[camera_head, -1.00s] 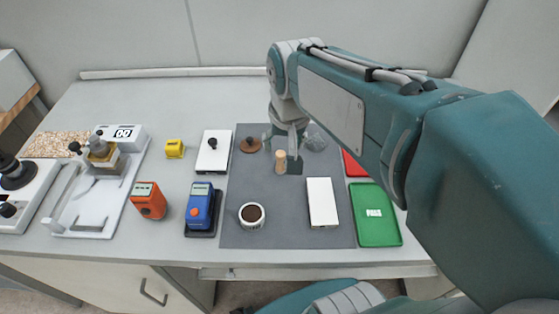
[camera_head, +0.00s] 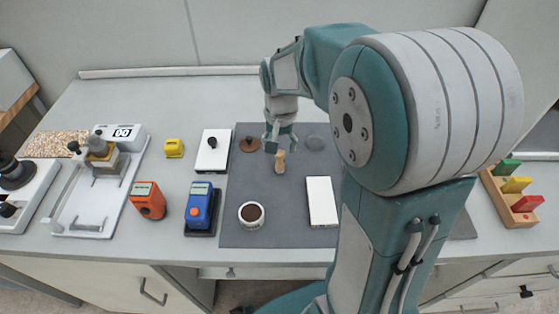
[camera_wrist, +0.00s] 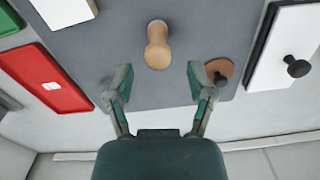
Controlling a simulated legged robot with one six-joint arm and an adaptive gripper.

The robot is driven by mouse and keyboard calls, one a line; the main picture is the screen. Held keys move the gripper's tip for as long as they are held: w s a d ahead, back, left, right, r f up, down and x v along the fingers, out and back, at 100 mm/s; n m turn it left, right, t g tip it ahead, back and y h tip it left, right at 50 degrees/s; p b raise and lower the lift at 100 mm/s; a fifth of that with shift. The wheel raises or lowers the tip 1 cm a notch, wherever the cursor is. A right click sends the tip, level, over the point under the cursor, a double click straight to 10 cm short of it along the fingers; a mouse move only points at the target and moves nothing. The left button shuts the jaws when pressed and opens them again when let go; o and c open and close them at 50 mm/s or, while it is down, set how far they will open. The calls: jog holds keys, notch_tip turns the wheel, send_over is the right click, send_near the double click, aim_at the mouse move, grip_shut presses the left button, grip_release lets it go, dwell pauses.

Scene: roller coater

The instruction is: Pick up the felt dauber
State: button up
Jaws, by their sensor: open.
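The felt dauber, which I take to be the light wooden peg with a rounded end (camera_head: 280,162), stands on the grey mat (camera_head: 287,228). In the wrist view the peg (camera_wrist: 158,46) lies beyond the fingertips, roughly centred between them. My gripper (camera_head: 280,147) is open and empty, just behind and above the peg in the head view. Its two fingers also show spread apart in the wrist view (camera_wrist: 160,80).
A brown disc with a black knob (camera_head: 250,145) is close by on the left. A white block (camera_head: 321,202) and a cup of dark contents (camera_head: 251,214) stand nearer on the mat. A red tray (camera_wrist: 44,80) shows in the wrist view. My arm covers the right side.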

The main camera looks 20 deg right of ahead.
aim_at(280, 160)
jog(key=shift+s+f, duration=0.1)
jog(key=shift+f, duration=2.7)
grip_shut()
